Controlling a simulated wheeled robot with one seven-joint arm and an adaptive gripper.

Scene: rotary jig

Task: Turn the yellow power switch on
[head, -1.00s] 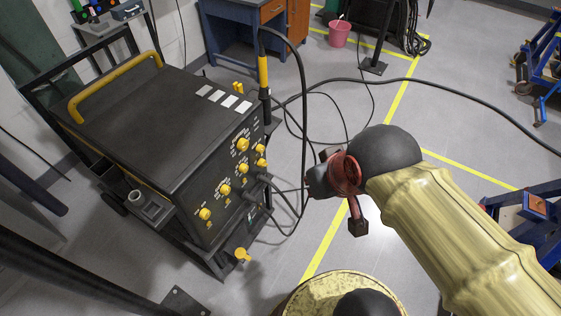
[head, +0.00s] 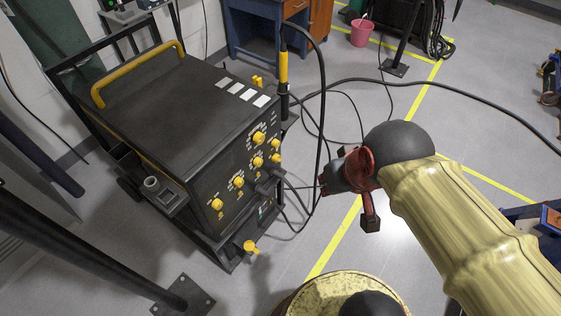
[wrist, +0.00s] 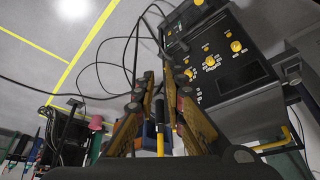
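The dark power unit (head: 150,110) stands at left in the head view, with several yellow knobs on its front panel (head: 245,150). A yellow knob (head: 250,246) sticks out low at its front, and a small yellow piece (head: 257,81) stands on its top rear edge. I cannot tell which is the power switch. My gripper (head: 335,180) is in the air to the right of the panel, apart from it. In the wrist view its two fingers (wrist: 158,85) are parted with nothing between their tips; the panel with yellow knobs (wrist: 215,60) is at upper right.
A black cable with a yellow sleeve (head: 283,68) rises by the unit's rear corner, and black cables loop between the panel and my gripper. A round yellowish drum top (head: 310,296) is at the bottom. A pink bucket (head: 362,33) stands far back. Floor right of the cables is mostly clear.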

